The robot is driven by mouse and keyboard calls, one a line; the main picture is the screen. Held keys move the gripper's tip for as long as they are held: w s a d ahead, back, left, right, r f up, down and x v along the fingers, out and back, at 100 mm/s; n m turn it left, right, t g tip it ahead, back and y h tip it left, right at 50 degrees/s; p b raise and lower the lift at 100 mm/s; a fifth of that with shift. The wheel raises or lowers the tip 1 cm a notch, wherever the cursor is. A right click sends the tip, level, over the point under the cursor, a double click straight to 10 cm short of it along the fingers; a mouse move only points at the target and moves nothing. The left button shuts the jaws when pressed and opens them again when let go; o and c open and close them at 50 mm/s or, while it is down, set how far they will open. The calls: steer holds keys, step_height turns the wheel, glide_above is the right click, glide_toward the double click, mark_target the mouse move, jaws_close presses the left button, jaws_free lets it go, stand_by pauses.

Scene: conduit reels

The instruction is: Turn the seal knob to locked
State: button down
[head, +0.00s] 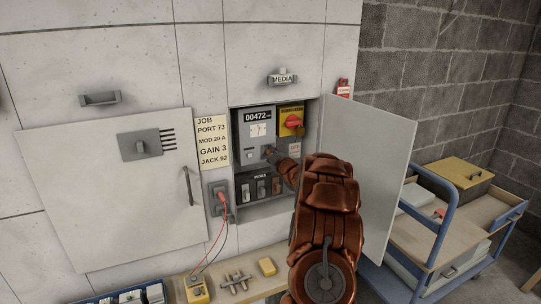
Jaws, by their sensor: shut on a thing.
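The open wall cabinet labelled MEDIA (226,118) holds a grey meter unit (257,120) reading 00472. My gripper (270,153) is inside the cabinet at the lower right of this unit. It is shut on a small knob there, which I take for the seal knob. My fingers and wrist hide most of that knob, so its setting and any markings cannot be read. A red rotary knob (293,121) sits on a yellow panel to the right of the meter unit, apart from my gripper.
The cabinet door (365,165) stands open on the right, close beside my arm. Dark switches (261,188) sit below the meter unit. A socket with a red plug (221,198) is at the left. A bench (240,270) is below; a blue trolley (440,235) stands at the right.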

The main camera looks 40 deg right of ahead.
steer(key=shift+f, duration=0.15)
steer(key=c, duration=1)
jaws_free()
steer(key=shift+v, duration=6)
steer(key=shift+w, duration=0.1)
